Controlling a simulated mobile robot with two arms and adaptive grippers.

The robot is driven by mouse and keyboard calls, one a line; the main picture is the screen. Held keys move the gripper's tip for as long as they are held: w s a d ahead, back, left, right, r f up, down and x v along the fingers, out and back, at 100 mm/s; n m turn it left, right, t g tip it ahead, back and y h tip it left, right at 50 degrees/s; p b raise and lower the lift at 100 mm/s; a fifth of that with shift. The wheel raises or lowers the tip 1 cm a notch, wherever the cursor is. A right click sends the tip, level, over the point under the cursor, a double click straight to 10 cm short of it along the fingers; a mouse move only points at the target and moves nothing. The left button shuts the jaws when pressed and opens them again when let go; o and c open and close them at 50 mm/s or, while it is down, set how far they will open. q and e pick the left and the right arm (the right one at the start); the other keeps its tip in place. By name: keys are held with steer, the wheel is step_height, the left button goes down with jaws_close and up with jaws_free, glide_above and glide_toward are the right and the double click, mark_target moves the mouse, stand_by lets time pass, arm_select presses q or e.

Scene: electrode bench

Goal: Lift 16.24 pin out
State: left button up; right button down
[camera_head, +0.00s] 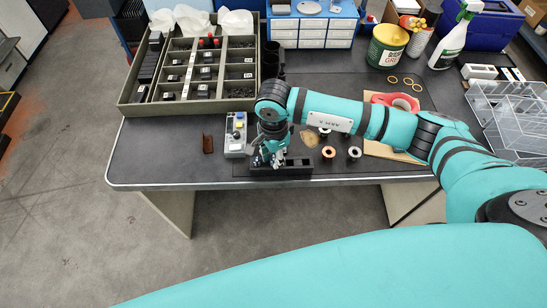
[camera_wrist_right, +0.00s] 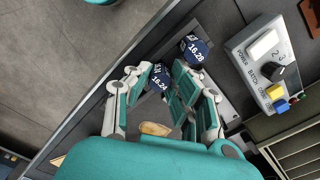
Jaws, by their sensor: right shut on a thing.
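The 16.24 pin (camera_wrist_right: 158,78) has a dark blue top with a white label and shows in the wrist view between the fingers of my right gripper (camera_wrist_right: 160,92). The gripper is shut on it. A similar pin marked 16.28 (camera_wrist_right: 196,50) stands close beside it, near the right finger. In the head view my right gripper (camera_head: 269,156) is low over a dark holder block (camera_head: 297,168) at the table's front edge. The fingers hide the pin's lower part, so I cannot tell whether it is still in the holder. My left gripper is not in view.
A grey button box (camera_head: 236,135) stands left of the gripper, and it also shows in the wrist view (camera_wrist_right: 275,65). Several small ring-like parts (camera_head: 328,152) lie to the right. A compartment tray (camera_head: 128,103) stands behind left.

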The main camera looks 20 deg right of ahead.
mark_target(273, 158)
steer(key=shift+r, duration=0.6)
step_height(273, 158, up, 2)
steer(key=shift+r+b, duration=0.15)
steer(key=shift+b, duration=0.6)
steer(key=s+a+r+b, duration=0.1)
steer(key=s+a+b, duration=0.2)
steer(key=s, duration=1.2)
steer(key=shift+s+a+r, duration=0.15)
steer(key=shift+a+r, duration=0.05)
steer(key=shift+a, duration=0.7)
